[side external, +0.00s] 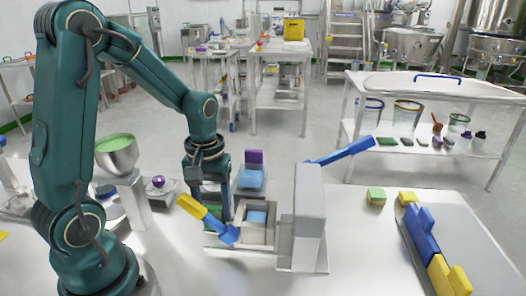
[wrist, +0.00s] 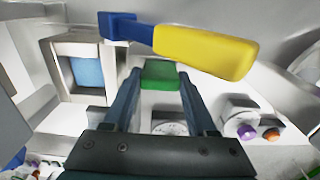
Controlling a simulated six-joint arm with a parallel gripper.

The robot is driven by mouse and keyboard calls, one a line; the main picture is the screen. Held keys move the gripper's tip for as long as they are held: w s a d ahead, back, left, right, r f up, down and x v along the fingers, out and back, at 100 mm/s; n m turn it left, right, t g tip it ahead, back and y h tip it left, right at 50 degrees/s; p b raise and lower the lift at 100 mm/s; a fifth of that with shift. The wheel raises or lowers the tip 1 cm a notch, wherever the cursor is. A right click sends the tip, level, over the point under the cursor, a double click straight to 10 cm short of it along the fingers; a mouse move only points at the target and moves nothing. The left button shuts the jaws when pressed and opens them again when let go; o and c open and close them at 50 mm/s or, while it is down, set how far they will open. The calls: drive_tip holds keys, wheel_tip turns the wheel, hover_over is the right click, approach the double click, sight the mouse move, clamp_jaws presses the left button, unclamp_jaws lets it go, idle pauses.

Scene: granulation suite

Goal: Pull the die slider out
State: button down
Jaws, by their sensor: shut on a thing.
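My gripper (side external: 211,214) points down at the left side of the grey press-like fixture (side external: 308,215). In the wrist view, its two fingers (wrist: 160,88) are closed on the sides of a green block (wrist: 160,74), apparently a grip of the die slider. The green also shows beside the fingers in the side view (side external: 210,217), partly hidden. A square metal frame (side external: 270,238) with a light blue insert (side external: 256,217) lies to the right of my gripper. It shows at upper left in the wrist view (wrist: 62,48). The link between green block and frame is unclear.
A yellow handle (side external: 191,206) with a blue end slants close in front of my gripper and crosses above the green block in the wrist view (wrist: 205,50). A blue lever (side external: 340,152) sticks out behind the fixture. Yellow and blue blocks (side external: 436,250) lie at right.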

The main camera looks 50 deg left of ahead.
drive_tip(key=shift+s+a, duration=0.95)
drive_tip(key=shift+a, duration=0.15)
drive_tip(key=shift+c, duration=2.4)
unclamp_jaws()
drive_tip(key=shift+d, duration=0.1)
drive_tip(key=shift+r, duration=2.65)
drive_tip(key=s+d+r+m+t, duration=0.4)
drive_tip(key=d+r+m+t, duration=0.1)
drive_tip(key=d+m, duration=0.4)
drive_tip(key=shift+d+r+t, duration=0.3)
drive_tip(key=shift+d+r, duration=0.1)
drive_tip(key=shift+d, duration=0.25)
